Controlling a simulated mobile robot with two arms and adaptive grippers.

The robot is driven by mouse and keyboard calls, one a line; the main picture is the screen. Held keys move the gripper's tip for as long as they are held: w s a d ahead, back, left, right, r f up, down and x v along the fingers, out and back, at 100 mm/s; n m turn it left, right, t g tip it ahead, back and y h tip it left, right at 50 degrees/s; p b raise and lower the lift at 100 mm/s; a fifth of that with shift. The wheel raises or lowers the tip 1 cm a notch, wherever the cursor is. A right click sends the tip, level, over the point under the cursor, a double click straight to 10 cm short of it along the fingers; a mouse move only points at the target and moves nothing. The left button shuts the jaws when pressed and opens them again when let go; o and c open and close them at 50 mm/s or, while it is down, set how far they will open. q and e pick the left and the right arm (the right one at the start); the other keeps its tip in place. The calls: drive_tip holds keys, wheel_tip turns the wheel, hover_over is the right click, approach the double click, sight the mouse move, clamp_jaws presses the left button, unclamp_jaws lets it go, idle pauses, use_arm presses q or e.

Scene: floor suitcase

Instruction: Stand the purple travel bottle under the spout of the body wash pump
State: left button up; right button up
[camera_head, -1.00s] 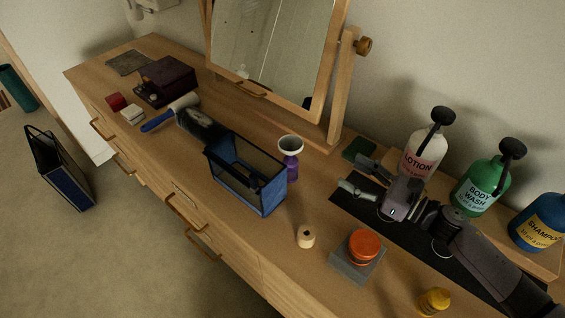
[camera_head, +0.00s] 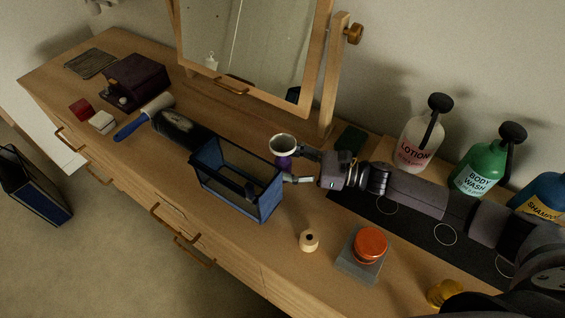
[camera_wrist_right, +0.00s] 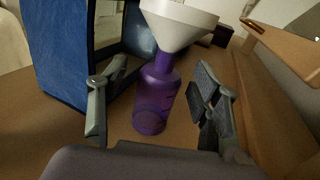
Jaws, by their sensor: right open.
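The purple travel bottle (camera_head: 283,162) stands upright on the dresser with a white funnel (camera_head: 284,145) in its top. In the right wrist view the bottle (camera_wrist_right: 157,95) stands between the fingers, under the funnel (camera_wrist_right: 180,22), with gaps on both sides. My right gripper (camera_head: 296,167) is open, with its fingers around the bottle; it also shows in the right wrist view (camera_wrist_right: 155,110). The green body wash pump (camera_head: 482,165) stands at the right, its black spout (camera_head: 512,132) pointing toward the front. My left gripper is not in view.
A blue mesh caddy (camera_head: 262,200) stands close left of the bottle. My right arm crosses above a black mat (camera_head: 385,212) with white rings. The lotion pump (camera_head: 421,145), shampoo bottle (camera_head: 545,195) and an orange-lidded jar (camera_head: 370,245) are nearby. The mirror (camera_head: 250,50) stands behind.

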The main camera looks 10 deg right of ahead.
drive_tip(key=shift+w+a+f, duration=0.1)
drive_tip(key=shift+w+a, duration=0.2)
drive_tip(key=shift+a, duration=0.15)
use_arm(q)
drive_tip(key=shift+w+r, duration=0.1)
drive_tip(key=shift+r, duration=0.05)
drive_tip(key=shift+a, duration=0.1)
use_arm(e)
drive_tip(key=shift+s, duration=0.1)
drive_tip(key=shift+c, duration=0.2)
drive_tip(key=shift+c, duration=0.6)
drive_tip(key=c, duration=1.2)
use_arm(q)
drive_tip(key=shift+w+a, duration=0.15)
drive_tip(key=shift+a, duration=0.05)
